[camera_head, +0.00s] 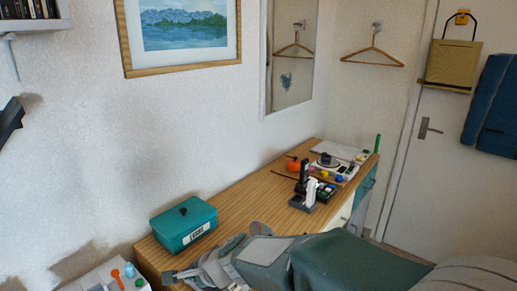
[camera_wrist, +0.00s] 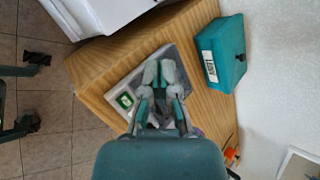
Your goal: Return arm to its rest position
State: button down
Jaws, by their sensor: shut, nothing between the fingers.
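My gripper (camera_head: 172,276) reaches leftward along the bottom of the head view, by the near left end of the wooden desk (camera_head: 250,190). In the wrist view my gripper (camera_wrist: 159,72) has its grey fingertips together with nothing between them. Behind the fingers, in that view, lies a flat grey item (camera_wrist: 125,82) with a green mark, partly hidden by them. The arm is stretched across the lower right of the head view and hides the desk's front side.
A teal box (camera_head: 184,224) with a lid knob and label sits at the desk's left end. Several small items and a dark holder (camera_head: 313,190) stand farther along. A white surface (camera_head: 105,278) is at lower left. A wall bounds the desk's back; a door (camera_head: 440,170) is right.

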jog(key=s+d+r+n+h, duration=0.2)
jog(key=s+d, duration=0.3)
jog(key=d, duration=0.5)
jog(key=s+d+r+n+h, duration=0.3)
jog(key=s+d+n, duration=0.2)
jog(key=d, duration=0.5)
jog(key=s+d+r+n+t+h, duration=0.1)
jog(key=s+d+r+n+h, duration=0.1)
jog(key=s+d, duration=0.5)
jog(key=d+n+h, duration=0.1)
jog(key=d+n, duration=0.1)
jog(key=d, duration=0.2)
jog(key=shift+r, duration=0.15)
jog(key=shift+w, duration=0.1)
